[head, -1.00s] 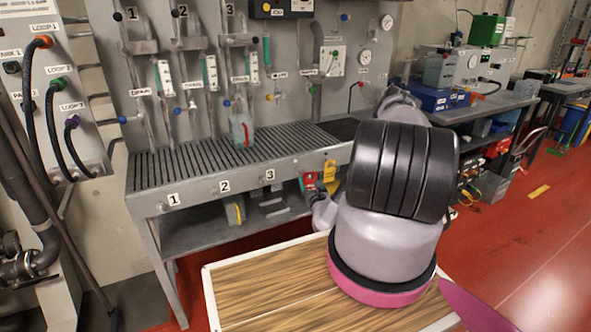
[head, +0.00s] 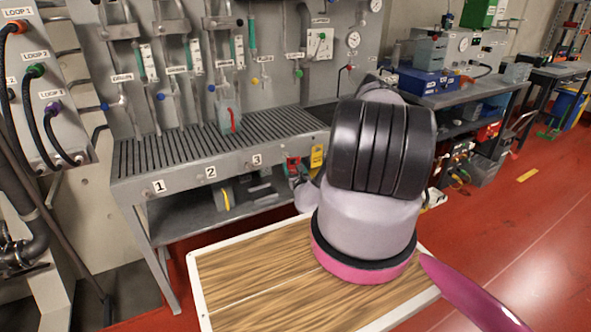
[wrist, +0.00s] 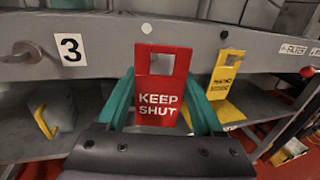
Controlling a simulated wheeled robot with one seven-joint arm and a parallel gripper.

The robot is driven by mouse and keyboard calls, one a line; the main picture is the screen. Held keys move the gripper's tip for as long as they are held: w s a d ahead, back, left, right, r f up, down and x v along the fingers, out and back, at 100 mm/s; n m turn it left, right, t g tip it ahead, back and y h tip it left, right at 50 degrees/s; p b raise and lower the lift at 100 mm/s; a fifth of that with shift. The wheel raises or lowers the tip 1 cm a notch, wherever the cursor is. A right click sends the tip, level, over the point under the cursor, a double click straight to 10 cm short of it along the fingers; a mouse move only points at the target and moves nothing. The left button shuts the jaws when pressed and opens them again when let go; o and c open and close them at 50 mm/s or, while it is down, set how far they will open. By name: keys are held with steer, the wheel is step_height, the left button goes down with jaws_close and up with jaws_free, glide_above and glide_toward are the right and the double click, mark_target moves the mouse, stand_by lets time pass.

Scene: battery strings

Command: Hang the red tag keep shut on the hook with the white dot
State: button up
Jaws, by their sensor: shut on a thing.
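The red KEEP SHUT tag (wrist: 161,102) is upright between the teal fingers of my gripper (wrist: 163,95), which is shut on it. The tag has a square opening near its top. In the wrist view it is in front of the grey bench edge, just below the white dot (wrist: 146,28). The hook under that dot cannot be made out; the tag may cover it. In the head view the red tag (head: 293,163) shows small at the bench front, left of my arm, and my fingers are mostly hidden.
A yellow tag (wrist: 224,75) hangs close on the right, below a black dot (wrist: 224,35). A bare hook (wrist: 22,54) sticks out left of the number 3 label (wrist: 71,49). A lower shelf (head: 215,208) lies under the bench.

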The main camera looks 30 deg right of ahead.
steer(key=shift+a+x, duration=0.25)
steer(key=shift+x, duration=0.85)
steer(key=shift+a+x, duration=0.25)
steer(key=shift+x, duration=0.9)
steer(key=shift+w+a+f, duration=0.1)
steer(key=shift+w+f, duration=0.55)
steer(key=shift+w, duration=0.2)
steer(key=o, duration=1.3)
steer(key=shift+o, duration=0.2)
steer(key=shift+a, duration=0.15)
